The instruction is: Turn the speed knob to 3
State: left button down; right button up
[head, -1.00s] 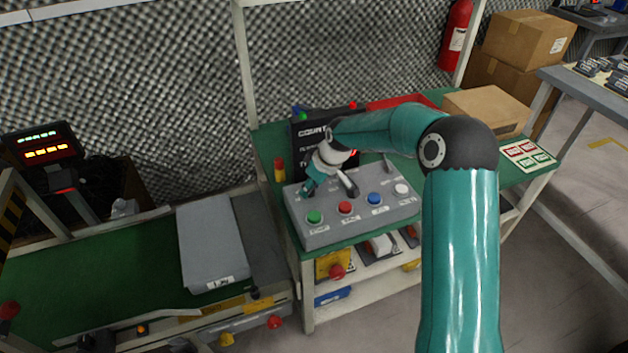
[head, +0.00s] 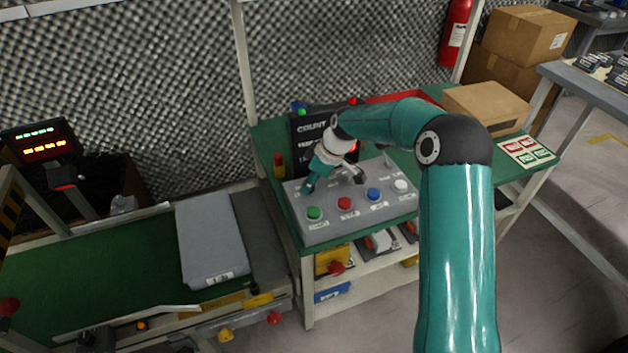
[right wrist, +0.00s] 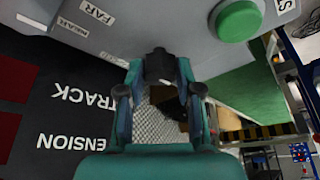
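A grey sloped control panel (head: 330,228) stands on the green bench, with green (head: 314,213), red (head: 344,203), blue (head: 374,195) and white (head: 401,186) buttons along its front. My right gripper (head: 308,188) reaches down to the panel's back left, behind the green button. In the right wrist view its teal fingers (right wrist: 160,75) close around a small dark knob (right wrist: 158,64), which I take for the speed knob. The knob's pointer and its scale cannot be read. The gripper hides the knob in the head view. My left gripper is not in view.
A dark display board (head: 308,145) stands right behind the panel, close to my right wrist. A cardboard box (head: 487,107) and a red tray (head: 395,98) are farther right. A grey slab (head: 211,240) lies on the green conveyor (head: 110,265) at left.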

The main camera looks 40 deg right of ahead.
jog(key=o, duration=0.4)
jog(key=v, duration=1.2)
jog(key=shift+f, duration=0.1)
